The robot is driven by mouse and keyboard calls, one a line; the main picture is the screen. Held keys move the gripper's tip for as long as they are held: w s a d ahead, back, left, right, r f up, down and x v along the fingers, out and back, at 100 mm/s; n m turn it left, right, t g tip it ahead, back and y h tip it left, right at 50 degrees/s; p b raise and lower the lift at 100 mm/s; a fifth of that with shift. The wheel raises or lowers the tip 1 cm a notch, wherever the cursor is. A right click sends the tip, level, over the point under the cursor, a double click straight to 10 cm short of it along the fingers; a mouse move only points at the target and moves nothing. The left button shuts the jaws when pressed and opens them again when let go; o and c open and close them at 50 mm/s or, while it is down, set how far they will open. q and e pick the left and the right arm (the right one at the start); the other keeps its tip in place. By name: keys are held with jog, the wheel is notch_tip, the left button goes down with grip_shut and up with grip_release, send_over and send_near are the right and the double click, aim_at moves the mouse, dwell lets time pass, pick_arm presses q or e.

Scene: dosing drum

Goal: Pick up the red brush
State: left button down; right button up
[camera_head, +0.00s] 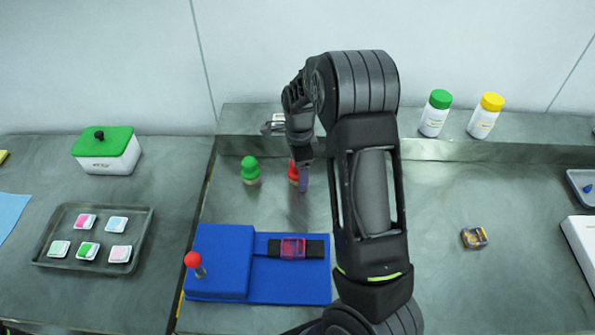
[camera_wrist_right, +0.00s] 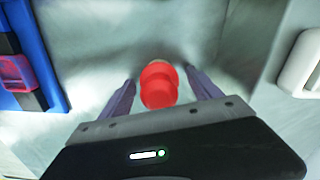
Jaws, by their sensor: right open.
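The red brush (camera_head: 293,172) stands upright on the metal table, partly hidden behind my right gripper in the head view. In the right wrist view the red brush (camera_wrist_right: 158,84) is seen from above, its rounded red top between the two fingers. My right gripper (camera_wrist_right: 160,88) is open, with a finger on each side of the brush and a gap to each. In the head view my right gripper (camera_head: 301,178) points down at the brush. My left gripper is not in view.
A green brush (camera_head: 250,170) stands just left of the red one. A blue fixture (camera_head: 220,262) with a red-knobbed lever (camera_head: 194,261) lies in front. Green-capped (camera_head: 435,114) and yellow-capped (camera_head: 485,117) bottles stand on the back ledge. A tray (camera_head: 141,225) lies at left.

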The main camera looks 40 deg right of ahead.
jog(key=c, duration=1.5)
jog(key=shift+r, duration=0.1)
jog(key=shift+r, duration=0.3)
notch_tip(320, 180, up, 2)
jog(key=shift+r+p, duration=0.25)
jog(key=shift+p, duration=0.8)
notch_tip(320, 180, up, 7)
jog(key=shift+f+b, duration=0.1)
jog(key=shift+b, duration=0.25)
